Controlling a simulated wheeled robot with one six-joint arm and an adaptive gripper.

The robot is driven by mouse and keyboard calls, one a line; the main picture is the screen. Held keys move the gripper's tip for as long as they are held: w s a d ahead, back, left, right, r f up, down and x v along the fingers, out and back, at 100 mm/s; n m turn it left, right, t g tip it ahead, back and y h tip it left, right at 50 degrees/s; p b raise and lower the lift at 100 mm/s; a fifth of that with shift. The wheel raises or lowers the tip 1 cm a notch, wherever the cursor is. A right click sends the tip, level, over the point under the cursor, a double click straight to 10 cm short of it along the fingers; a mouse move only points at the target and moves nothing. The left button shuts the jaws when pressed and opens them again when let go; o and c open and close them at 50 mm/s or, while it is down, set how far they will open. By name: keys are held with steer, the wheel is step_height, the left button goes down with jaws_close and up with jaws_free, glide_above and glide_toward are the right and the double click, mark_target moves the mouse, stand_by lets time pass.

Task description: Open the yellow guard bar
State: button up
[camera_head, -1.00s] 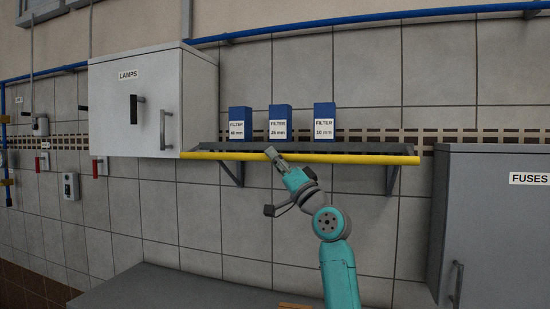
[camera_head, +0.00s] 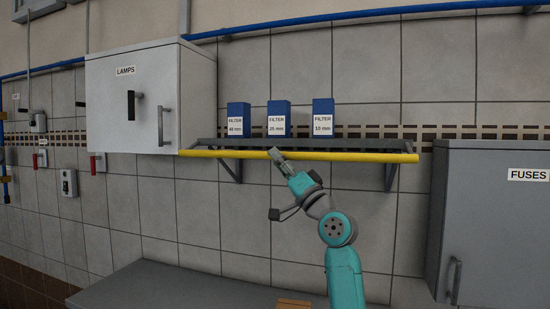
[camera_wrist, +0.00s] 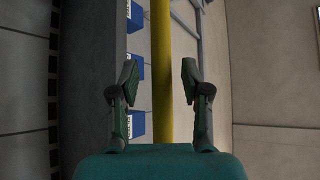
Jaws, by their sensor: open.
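The yellow guard bar (camera_head: 350,157) runs level along the front edge of a grey wall shelf (camera_head: 300,144). It spans from beside the LAMPS cabinet to near the FUSES cabinet. My gripper (camera_head: 275,155) is at the bar, left of its middle. In the wrist view the bar (camera_wrist: 161,60) runs between the two open fingers of my gripper (camera_wrist: 159,85), with a gap to each fingertip. The fingers are not closed on it. Whether the bar is fully within fingertip depth is hard to tell.
Blue filter boxes labelled 40 mm (camera_head: 238,120), 25 mm (camera_head: 278,118) and 10 mm (camera_head: 323,117) stand on the shelf behind the bar. The white LAMPS cabinet (camera_head: 150,90) is at left, the grey FUSES cabinet (camera_head: 495,220) at right. A grey bench surface (camera_head: 170,288) lies below.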

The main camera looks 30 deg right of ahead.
steer(key=v, duration=0.9)
steer(key=shift+s+f, duration=0.2)
steer(key=shift+f, duration=0.15)
steer(key=s+a+f+m+g+h, duration=0.1)
steer(key=s+a+f+h, duration=0.15)
steer(key=f, duration=0.85)
steer(key=s+a+f+m+g+h, duration=0.1)
steer(key=a+f+h, duration=0.15)
steer(key=f, duration=0.85)
steer(key=s+a+f+m+g+h, duration=0.1)
steer(key=a+f, duration=0.2)
steer(key=f, duration=0.7)
steer(key=s+a+f+g, duration=0.2)
steer(key=s+a+f, duration=0.3)
steer(key=s+f, duration=0.45)
steer(key=s+a+f+n+g, duration=0.1)
steer(key=s+a+f+n, duration=0.1)
steer(key=s+a+f, duration=0.35)
steer(key=s+a+f+n+g, duration=0.2)
steer(key=s+f, duration=0.4)
steer(key=s, duration=0.5)
steer(key=s+a+n+g+y, duration=0.1)
steer(key=s+a+n, duration=0.1)
steer(key=s, duration=0.7)
steer(key=s+a+r+n+g+y, duration=0.1)
steer(key=s+a+n, duration=0.1)
steer(key=s, duration=0.7)
steer(key=shift+s+n, duration=0.3)
steer(key=shift+n, duration=0.6)
